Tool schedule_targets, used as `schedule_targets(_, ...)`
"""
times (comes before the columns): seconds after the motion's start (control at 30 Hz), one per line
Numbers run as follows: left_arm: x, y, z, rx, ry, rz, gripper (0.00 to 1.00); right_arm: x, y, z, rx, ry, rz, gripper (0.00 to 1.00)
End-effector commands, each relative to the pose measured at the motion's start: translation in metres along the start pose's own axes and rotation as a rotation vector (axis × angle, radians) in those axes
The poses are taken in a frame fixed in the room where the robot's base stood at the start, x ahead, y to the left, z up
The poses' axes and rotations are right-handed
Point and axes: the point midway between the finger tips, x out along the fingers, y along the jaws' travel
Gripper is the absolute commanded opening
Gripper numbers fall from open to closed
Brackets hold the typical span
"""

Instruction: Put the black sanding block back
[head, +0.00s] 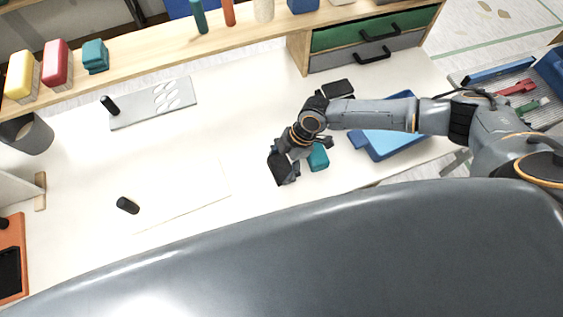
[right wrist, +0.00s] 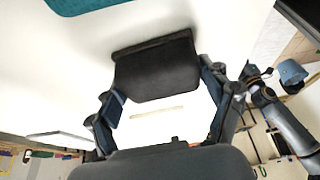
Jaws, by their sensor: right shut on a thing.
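My right gripper (head: 289,160) is over the white table, left of a teal block. It is shut on the black sanding block (right wrist: 157,72), which sits between the two fingers in the right wrist view. In the head view the block (head: 279,170) shows as a dark shape at the gripper's tip, partly mixed with the dark fingers. I cannot tell whether the block touches the table. My left gripper is not in view.
The teal block (head: 318,157) stands just right of the gripper. A blue tray (head: 395,141) and a flat black item (head: 338,87) lie farther right. A grey board (head: 155,104) lies at the left back. Yellow (head: 20,77) and red (head: 57,64) blocks stand on the shelf.

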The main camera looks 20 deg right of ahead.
Motion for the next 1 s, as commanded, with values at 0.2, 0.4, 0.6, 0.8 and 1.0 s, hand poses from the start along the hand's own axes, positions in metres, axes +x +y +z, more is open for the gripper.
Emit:
schedule_targets(0.2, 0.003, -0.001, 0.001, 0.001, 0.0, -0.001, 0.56, 0.003, 0.0, 0.001, 0.0, 0.0, 0.0, 0.98)
schedule_targets(0.4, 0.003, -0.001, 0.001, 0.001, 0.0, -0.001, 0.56, 0.003, 0.0, 0.001, 0.0, 0.0, 0.0, 1.0)
schedule_targets(0.6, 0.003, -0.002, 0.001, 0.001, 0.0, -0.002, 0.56, 0.003, 0.0, 0.001, 0.0, 0.0, 0.0, 1.0)
schedule_targets(0.8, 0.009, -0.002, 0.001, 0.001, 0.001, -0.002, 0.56, -0.011, 0.001, 0.002, 0.0, 0.0, 0.003, 1.0)
schedule_targets(1.0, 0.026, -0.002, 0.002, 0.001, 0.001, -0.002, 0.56, -0.055, 0.004, -0.007, -0.002, 0.0, 0.005, 1.0)
